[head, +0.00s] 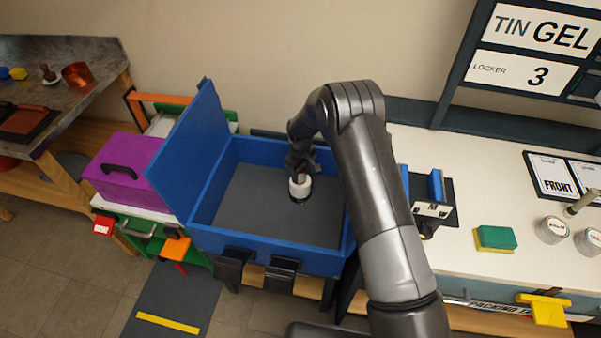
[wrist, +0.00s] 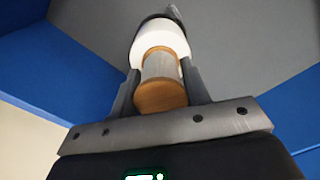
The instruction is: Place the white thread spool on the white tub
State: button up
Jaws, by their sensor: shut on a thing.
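My gripper (head: 299,176) reaches down inside the blue box. In the wrist view its two fingers (wrist: 163,88) are closed on the sides of the thread spool (wrist: 161,67), which has pale grey-white thread and wooden end discs. The white tub (head: 300,188), a short round thing with a dark lower part, is directly below the gripper in the box. It also shows in the wrist view (wrist: 143,48), behind the spool's far end and wider than it. The spool looks lined up with the tub. I cannot tell whether they touch.
The blue box (head: 270,262) has a grey floor, mostly bare, and its lid (head: 185,155) stands open at the left. A purple case (head: 125,172) stands left of it. The white counter (head: 465,210) at the right holds a green and yellow sponge (head: 496,238) and round tins (head: 552,230).

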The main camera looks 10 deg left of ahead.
jog(key=o, duration=1)
jog(key=shift+f, duration=0.15)
jog(key=shift+c, duration=0.2)
notch_tip(320, 180, up, 12)
jog(key=shift+r, duration=0.2)
